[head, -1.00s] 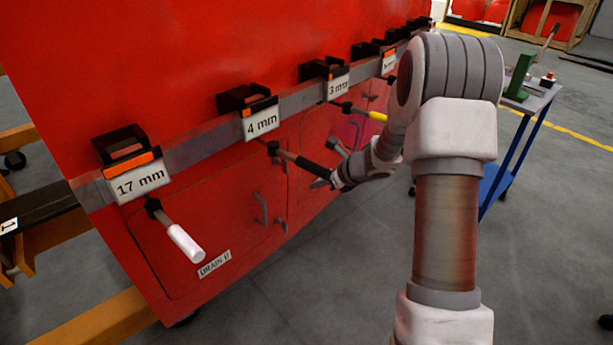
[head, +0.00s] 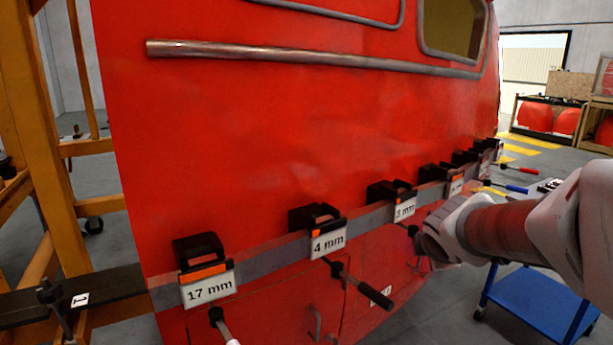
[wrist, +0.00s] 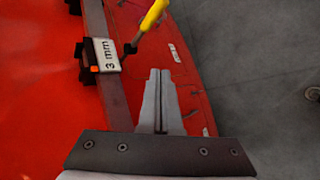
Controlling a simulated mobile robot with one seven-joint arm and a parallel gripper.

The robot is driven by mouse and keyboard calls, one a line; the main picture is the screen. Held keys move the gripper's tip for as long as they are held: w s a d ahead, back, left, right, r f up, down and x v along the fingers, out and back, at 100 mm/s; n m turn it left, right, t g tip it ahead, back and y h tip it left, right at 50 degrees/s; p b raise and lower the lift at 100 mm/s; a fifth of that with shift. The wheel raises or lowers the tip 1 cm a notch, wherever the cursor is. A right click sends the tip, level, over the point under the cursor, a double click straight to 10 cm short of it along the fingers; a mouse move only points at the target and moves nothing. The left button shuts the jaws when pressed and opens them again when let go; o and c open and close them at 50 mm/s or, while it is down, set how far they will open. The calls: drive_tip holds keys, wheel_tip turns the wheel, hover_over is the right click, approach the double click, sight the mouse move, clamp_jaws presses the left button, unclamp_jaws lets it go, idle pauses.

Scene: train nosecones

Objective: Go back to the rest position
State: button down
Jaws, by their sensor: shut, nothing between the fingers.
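My gripper (wrist: 160,72) shows in the wrist view with its two grey fingers together and nothing between them. It is apart from the red nosecone (wrist: 40,120), just right of the "3 mm" tag (wrist: 106,54) in that view. A yellow-handled tool (wrist: 152,18) hangs beyond the fingertips, near the tag. In the head view my arm (head: 500,228) reaches in from the right edge toward the nosecone (head: 240,140). The fingers are not visible there; the arm hides the area behind it.
Labelled holders with tools line the nosecone's grey rail, including "17 mm" (head: 208,289) and "4 mm" (head: 327,243). A black-handled tool (head: 376,299) sticks out below. A blue cart (head: 535,303) stands under my arm. An orange frame (head: 45,130) is at left.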

drive_tip(key=s+a+m+g+y+p, duration=0.1)
drive_tip(key=s+a+m, duration=0.3)
drive_tip(key=s+m, duration=0.4)
drive_tip(key=s+a+m+g+y, duration=0.2)
drive_tip(key=s+a+m, duration=0.3)
drive_tip(key=s+m, duration=0.4)
drive_tip(key=s, duration=0.6)
drive_tip(key=shift+a+r+g+p, duration=0.15)
drive_tip(key=shift+a+g+p, duration=0.15)
drive_tip(key=shift+g+p, duration=0.1)
drive_tip(key=c, duration=1.5)
unclamp_jaws()
drive_tip(key=shift+c, duration=0.2)
